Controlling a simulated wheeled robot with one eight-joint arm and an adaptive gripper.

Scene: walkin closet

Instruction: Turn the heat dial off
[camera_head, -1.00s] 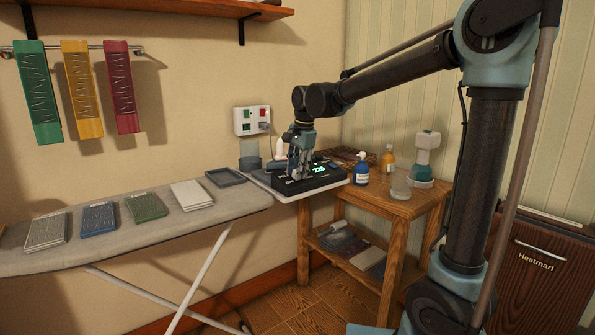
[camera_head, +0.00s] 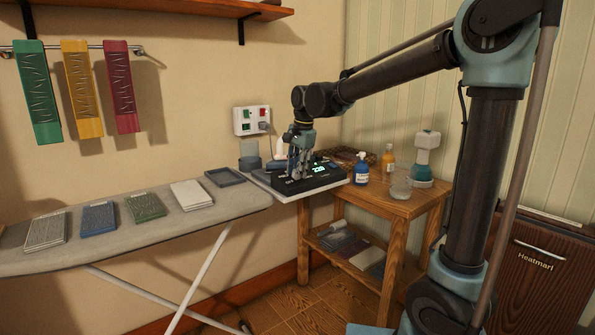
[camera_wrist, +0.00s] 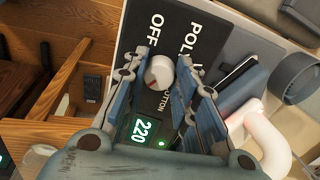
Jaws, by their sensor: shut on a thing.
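The heat dial (camera_wrist: 160,72) is a small pale round knob with a red mark. It sits on a black control panel (camera_wrist: 200,45), which also shows in the head view (camera_head: 322,179). Labels reading OFF, POLY and a partly hidden word ending in "OTTON" surround the dial. A green display (camera_wrist: 144,130) reads 220, with a small green light beside it. My gripper (camera_wrist: 162,70) reaches down over the panel, its two fingers on either side of the dial and closed on it. In the head view my gripper (camera_head: 297,176) hides the dial.
A pale iron (camera_wrist: 265,135) and a grey cup (camera_wrist: 296,77) are close beside the panel. A blue bottle (camera_head: 361,168), an orange bottle (camera_head: 388,158) and a glass (camera_head: 400,187) stand on the wooden table (camera_head: 385,204). An ironing board (camera_head: 232,203) with folded cloths extends to the left.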

